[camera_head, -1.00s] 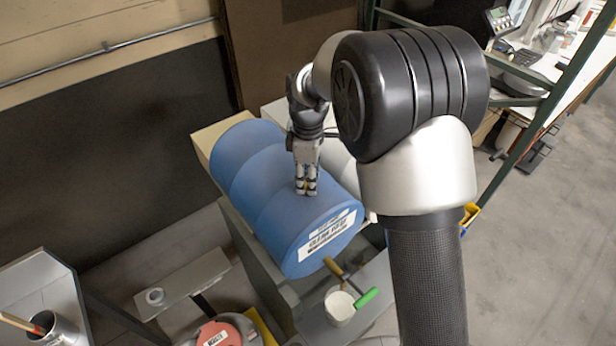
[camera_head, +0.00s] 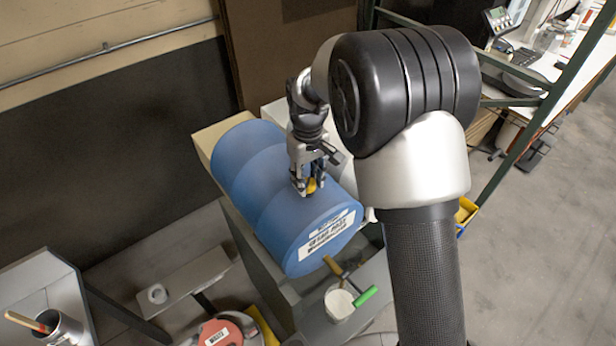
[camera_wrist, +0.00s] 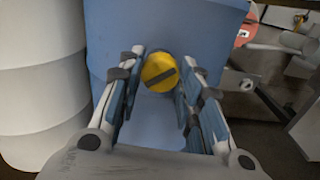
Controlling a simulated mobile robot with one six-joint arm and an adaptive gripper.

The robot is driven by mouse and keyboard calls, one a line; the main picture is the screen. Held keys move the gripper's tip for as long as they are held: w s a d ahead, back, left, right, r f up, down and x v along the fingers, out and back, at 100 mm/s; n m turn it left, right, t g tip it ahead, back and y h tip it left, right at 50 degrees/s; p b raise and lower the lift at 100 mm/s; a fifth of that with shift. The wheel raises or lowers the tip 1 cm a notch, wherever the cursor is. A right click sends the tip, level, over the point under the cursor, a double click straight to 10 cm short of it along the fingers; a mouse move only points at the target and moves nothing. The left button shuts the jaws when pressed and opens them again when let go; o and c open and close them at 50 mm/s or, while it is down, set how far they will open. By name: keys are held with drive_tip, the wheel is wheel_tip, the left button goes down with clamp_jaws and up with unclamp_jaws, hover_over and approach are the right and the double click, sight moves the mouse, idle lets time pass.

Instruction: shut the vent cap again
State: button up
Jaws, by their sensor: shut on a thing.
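The vent cap (camera_wrist: 159,73) is a round yellow knob with a dark slot across its face, on the side of the blue drum (camera_head: 255,185). The drum lies on its side. My gripper (camera_head: 307,189) points down at the drum's upper side near its labelled end. In the wrist view, the fingers of my gripper (camera_wrist: 165,68) stand on either side of the cap, holding it between them. In the head view the yellow cap (camera_head: 312,185) shows between the fingertips, partly hidden by them. Whether the cap sits flush is hard to tell.
A pale drum (camera_wrist: 40,80) lies close beside the blue one. A white cup (camera_head: 339,304) with a green-handled tool stands below the drum's labelled end. A red-topped container (camera_head: 219,333) and a metal can (camera_head: 62,330) are at the lower left.

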sight(308, 182)
drive_tip(key=m, duration=0.4)
drive_tip(key=shift+m, duration=0.3)
drive_tip(key=shift+m+p, duration=0.35)
drive_tip(key=shift+m, duration=1.35)
drive_tip(key=o, duration=1.1)
wheel_tip(308, 182, up, 12)
drive_tip(key=shift+r, duration=0.1)
